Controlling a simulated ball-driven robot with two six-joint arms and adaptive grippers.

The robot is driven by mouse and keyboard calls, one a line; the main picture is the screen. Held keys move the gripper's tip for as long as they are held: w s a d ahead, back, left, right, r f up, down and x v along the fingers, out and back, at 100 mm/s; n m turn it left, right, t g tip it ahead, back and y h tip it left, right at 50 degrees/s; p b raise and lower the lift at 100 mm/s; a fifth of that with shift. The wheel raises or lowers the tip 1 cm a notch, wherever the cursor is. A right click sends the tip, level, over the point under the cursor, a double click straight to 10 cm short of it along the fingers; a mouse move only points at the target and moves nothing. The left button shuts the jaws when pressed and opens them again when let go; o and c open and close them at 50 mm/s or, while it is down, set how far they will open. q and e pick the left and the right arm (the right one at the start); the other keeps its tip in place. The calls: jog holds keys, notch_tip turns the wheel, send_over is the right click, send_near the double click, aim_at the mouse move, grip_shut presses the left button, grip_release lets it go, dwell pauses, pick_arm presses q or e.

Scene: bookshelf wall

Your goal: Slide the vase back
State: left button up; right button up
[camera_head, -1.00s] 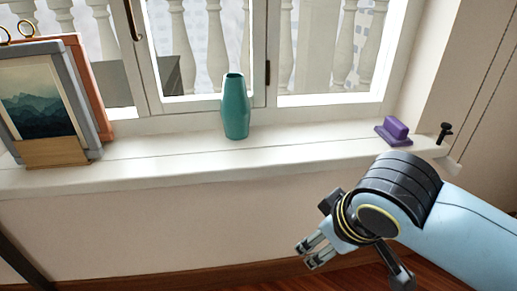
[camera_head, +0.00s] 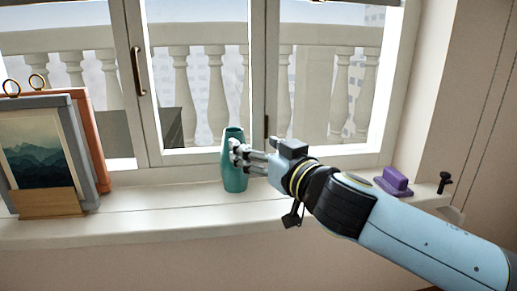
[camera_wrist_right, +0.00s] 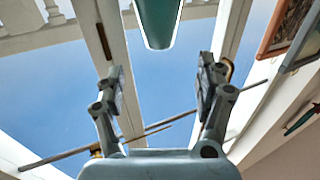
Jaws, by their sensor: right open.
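A teal vase (camera_head: 233,172) stands upright on the white window sill (camera_head: 140,204), in front of the window frame. My right gripper (camera_head: 240,152) is at the vase's right side in the head view, its fingers overlapping the vase's upper body. In the right wrist view the vase (camera_wrist_right: 158,20) shows at the top, beyond the tips of the two spread fingers of the gripper (camera_wrist_right: 160,75). The gripper is open, with nothing between the fingers. I cannot tell whether a finger touches the vase. My left gripper is not in view.
Framed pictures (camera_head: 44,150) lean at the left end of the sill. A purple object (camera_head: 394,182) and a black window fitting (camera_head: 444,182) are at the right end. The sill between the frames and the vase is clear.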

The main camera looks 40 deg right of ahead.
aim_at(238, 136)
jog(key=w, duration=0.3)
jog(key=w+d, duration=0.1)
jog(key=w, duration=0.6)
jog(key=shift+w+d, duration=0.3)
jog(key=shift+d, duration=0.05)
grip_shut()
dwell(0.3)
